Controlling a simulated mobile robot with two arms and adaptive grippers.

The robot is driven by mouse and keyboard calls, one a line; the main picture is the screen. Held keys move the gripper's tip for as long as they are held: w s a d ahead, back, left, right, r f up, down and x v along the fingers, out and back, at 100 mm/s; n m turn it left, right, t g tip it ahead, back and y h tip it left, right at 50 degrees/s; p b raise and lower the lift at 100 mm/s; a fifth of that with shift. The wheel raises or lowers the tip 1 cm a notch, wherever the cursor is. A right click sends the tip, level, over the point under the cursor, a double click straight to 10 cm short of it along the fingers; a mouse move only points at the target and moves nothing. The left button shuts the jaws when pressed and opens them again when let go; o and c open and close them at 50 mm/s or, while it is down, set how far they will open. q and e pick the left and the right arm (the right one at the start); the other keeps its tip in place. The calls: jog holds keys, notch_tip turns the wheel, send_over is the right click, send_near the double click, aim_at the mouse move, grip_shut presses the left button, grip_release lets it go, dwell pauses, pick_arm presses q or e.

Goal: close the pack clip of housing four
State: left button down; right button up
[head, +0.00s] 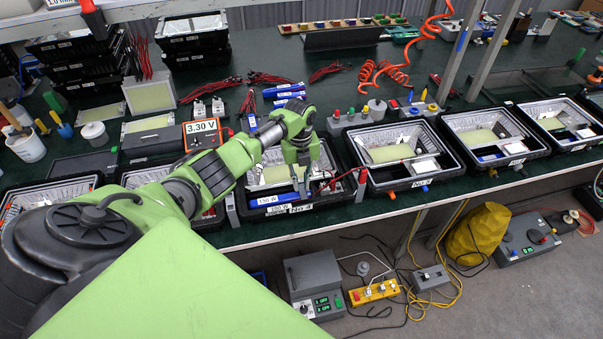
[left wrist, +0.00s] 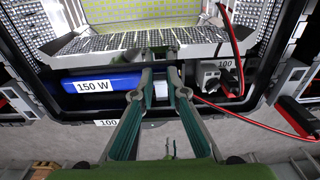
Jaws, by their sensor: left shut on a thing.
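Housing four (head: 272,213), a black tray with a "No 4" label on its front, sits mid-bench in the head view. In the left wrist view the housing (left wrist: 80,103) holds a silver dotted reflector, a blue 150 W pack (left wrist: 122,80) and a grey connector block (left wrist: 210,78) with red leads. My left gripper (head: 297,188) reaches down into the housing. In the left wrist view its fingers (left wrist: 160,72) are shut on a small grey piece, seemingly the pack clip, at the pack's right end. The fingers hide most of it. My right gripper is not in view.
Other housings stand close by, including one to the right (head: 397,152). A red-handled lead (head: 361,178) is at housing four's right side. A 3.30 V meter (head: 202,133) stands behind on the left. Red cables lie at the back of the bench.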

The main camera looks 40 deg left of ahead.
pick_arm(q)
jog(key=shift+w+f+h+b, duration=0.1)
jog(key=shift+f+h+b, duration=0.05)
jog(key=shift+h+b, duration=0.2)
jog(key=c, duration=2)
grip_release()
jog(key=shift+a, duration=0.1)
jog(key=r, duration=0.8)
jog(key=a+r, duration=0.1)
jog(key=r, duration=0.3)
jog(key=shift+w, duration=0.4)
jog(key=shift+f, duration=0.1)
